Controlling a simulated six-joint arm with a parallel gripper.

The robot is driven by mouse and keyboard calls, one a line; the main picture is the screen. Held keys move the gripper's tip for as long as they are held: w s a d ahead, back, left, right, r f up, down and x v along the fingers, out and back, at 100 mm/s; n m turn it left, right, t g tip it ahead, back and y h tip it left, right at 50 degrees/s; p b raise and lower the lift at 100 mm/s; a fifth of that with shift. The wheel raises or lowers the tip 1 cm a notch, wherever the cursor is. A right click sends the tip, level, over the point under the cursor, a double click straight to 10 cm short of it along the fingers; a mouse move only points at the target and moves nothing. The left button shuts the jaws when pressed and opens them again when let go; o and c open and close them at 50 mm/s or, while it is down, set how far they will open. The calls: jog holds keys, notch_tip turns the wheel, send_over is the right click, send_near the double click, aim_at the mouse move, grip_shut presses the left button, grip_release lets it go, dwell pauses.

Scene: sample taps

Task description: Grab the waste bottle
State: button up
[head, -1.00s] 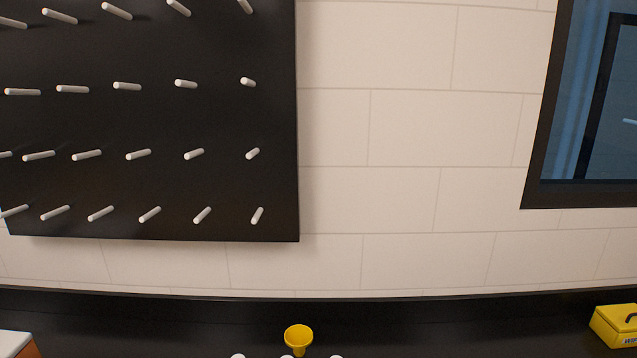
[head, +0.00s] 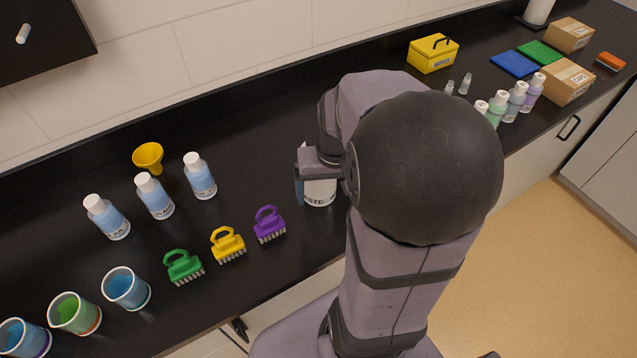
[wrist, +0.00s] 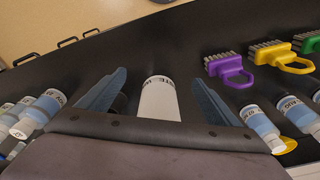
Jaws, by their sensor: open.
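The waste bottle (head: 320,191), white with dark lettering partly reading "STE", stands on the black counter in the head view, its top and right side hidden by my arm. In the wrist view the white bottle (wrist: 160,102) lies between the two blue fingers of my gripper (wrist: 158,78). The fingers are spread, with a visible gap on each side of the bottle. In the head view one blue finger shows at the bottle's left side; the other is hidden.
Blue-labelled bottles (head: 157,196) and a yellow funnel (head: 148,156) stand to the left. Green, yellow and purple brushes (head: 269,225) lie nearer. Cups (head: 126,288) stand front left. A yellow box (head: 433,53) and more bottles (head: 515,102) are to the right.

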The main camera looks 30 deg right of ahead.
jog(key=shift+n+t, duration=0.5)
jog(key=shift+t, duration=0.3)
jog(key=w+d+r, duration=0.1)
jog(key=w+r, duration=0.1)
jog(key=w+d+r, duration=0.1)
jog(key=w, duration=0.1)
jog(key=w+r, duration=0.2)
jog(key=shift+w+d+r, duration=0.3)
jog(key=shift+d, duration=0.1)
jog(key=shift+w+r+n, duration=0.15)
jog(key=shift+n, duration=0.25)
jog(key=shift+a+n, duration=0.1)
jog(key=shift+n, duration=0.3)
jog(key=shift+f, duration=0.2)
jog(key=p+x, duration=0.2)
jog(key=x, duration=0.5)
jog(key=shift+p, duration=0.4)
jog(key=shift+w, duration=0.1)
jog(key=c, duration=2.2)
jog(key=shift+o, duration=0.2)
jog(key=shift+w+r, duration=0.1)
jog(key=shift+r, duration=0.1)
